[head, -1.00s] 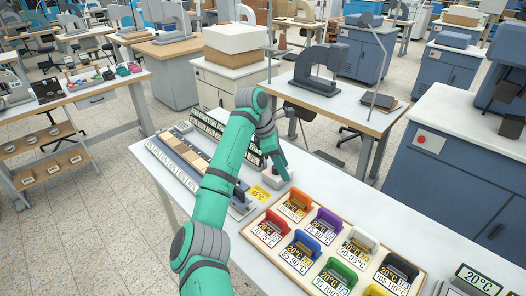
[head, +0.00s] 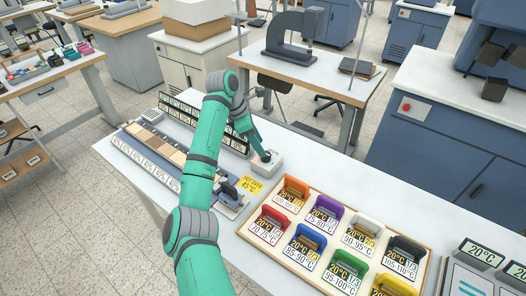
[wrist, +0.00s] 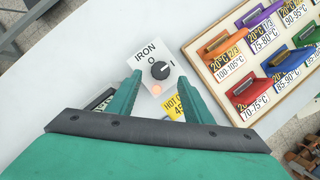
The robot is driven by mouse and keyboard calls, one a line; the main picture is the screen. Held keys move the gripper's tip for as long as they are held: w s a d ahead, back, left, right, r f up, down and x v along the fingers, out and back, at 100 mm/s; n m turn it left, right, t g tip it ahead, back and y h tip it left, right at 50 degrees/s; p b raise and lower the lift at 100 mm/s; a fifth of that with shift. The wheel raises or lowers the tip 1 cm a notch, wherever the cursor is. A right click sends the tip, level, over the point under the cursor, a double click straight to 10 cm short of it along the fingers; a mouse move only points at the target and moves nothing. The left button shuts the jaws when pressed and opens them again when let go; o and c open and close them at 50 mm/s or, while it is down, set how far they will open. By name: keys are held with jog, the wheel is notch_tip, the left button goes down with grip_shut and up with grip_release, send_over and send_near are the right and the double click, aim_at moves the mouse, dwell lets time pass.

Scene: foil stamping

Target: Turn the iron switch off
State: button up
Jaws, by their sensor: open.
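The iron switch is a small white box (head: 267,164) on the long white table. In the wrist view its top reads IRON, with O and I marks around a round black knob (wrist: 159,70). The knob's pale pointer mark seems to face the I side, but it is small. An orange lamp (wrist: 156,89) below the knob looks lit. My gripper (wrist: 158,78) is open, with one green finger on each side of the switch top and the knob between the fingertips in the picture. I cannot tell its height above the knob. In the head view my gripper (head: 261,154) is at the box.
A yellow label reading 45°C (head: 250,185) lies beside the switch. A tray (head: 243,229) of coloured, temperature-labelled blocks stands to the right. A dark-handled tool (head: 229,192) and a row of labelled strips (head: 146,158) lie to the left, partly behind my arm.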

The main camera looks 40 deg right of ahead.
jog(key=shift+x, duration=2.55)
jog(key=c, duration=1.1)
